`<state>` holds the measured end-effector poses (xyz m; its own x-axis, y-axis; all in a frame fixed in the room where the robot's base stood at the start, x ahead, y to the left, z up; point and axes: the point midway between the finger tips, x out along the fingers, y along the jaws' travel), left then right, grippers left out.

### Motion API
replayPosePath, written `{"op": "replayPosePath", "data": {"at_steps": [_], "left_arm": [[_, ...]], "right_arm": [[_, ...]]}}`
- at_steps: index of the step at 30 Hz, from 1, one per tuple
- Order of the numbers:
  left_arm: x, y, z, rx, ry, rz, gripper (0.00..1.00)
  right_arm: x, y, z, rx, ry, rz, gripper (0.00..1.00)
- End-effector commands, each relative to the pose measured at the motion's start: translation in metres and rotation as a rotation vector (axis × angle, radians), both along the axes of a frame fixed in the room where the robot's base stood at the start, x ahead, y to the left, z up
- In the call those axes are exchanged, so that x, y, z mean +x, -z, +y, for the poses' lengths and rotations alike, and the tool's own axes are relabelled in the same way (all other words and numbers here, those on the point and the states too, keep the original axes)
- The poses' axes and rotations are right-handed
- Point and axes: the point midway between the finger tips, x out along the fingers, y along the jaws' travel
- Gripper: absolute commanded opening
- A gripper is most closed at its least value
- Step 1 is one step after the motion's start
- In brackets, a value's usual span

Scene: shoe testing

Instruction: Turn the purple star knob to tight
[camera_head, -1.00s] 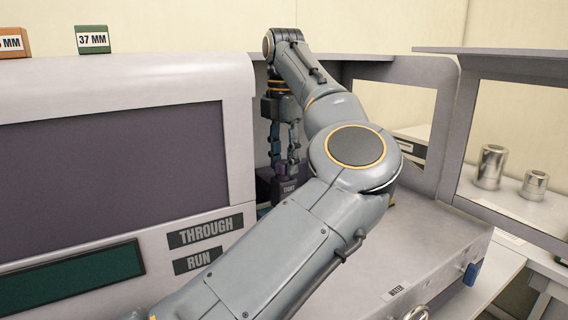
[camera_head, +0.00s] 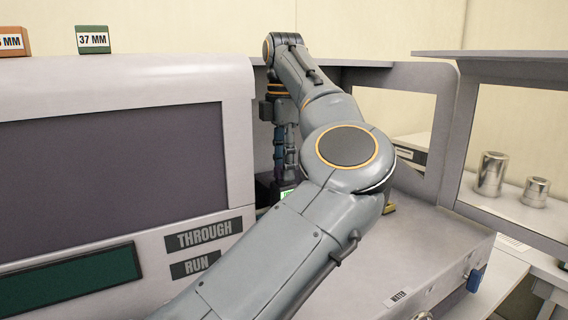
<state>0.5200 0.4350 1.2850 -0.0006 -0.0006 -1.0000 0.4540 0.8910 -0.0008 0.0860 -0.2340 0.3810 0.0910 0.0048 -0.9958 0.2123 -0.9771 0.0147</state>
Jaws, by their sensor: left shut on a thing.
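My left gripper (camera_head: 286,168) points down inside the bay to the right of the machine's large dark panel. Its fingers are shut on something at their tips. The purple star knob cannot be clearly made out there, as my fingers and forearm cover that spot. A small bright green patch (camera_head: 287,194) shows just below the fingertips, partly cut off by my arm. My right gripper is not in view.
The grey machine housing (camera_head: 180,80) stands close on the left of the gripper, with THROUGH (camera_head: 204,233) and RUN (camera_head: 195,264) labels. A bay side wall with a window stands right. Two metal cylinders (camera_head: 491,174) sit on a shelf further right.

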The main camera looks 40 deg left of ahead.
Motion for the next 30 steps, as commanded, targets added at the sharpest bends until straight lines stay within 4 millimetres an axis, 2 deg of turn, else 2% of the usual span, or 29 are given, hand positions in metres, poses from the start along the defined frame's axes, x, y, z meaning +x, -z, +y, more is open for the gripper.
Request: {"op": "replayPosePath", "data": {"at_steps": [5,6,9,20,23,30], "left_arm": [[0.000,-0.002,0.001,0.004,0.000,-0.005,0.04],[0.000,-0.002,0.001,0.004,0.000,-0.005,0.40],[0.000,-0.002,0.000,0.004,-0.001,-0.004,0.59],[0.000,-0.004,0.000,0.001,0.000,-0.003,0.59],[0.000,-0.015,0.000,-0.001,0.001,-0.004,0.59],[0.000,-0.056,0.000,0.001,0.005,-0.009,0.59]], "right_arm": [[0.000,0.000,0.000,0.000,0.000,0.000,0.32],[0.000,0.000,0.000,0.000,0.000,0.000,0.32],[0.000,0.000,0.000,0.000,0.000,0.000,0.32],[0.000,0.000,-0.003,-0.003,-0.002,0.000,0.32],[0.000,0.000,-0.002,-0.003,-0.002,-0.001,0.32],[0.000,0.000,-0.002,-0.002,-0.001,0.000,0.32]]}}
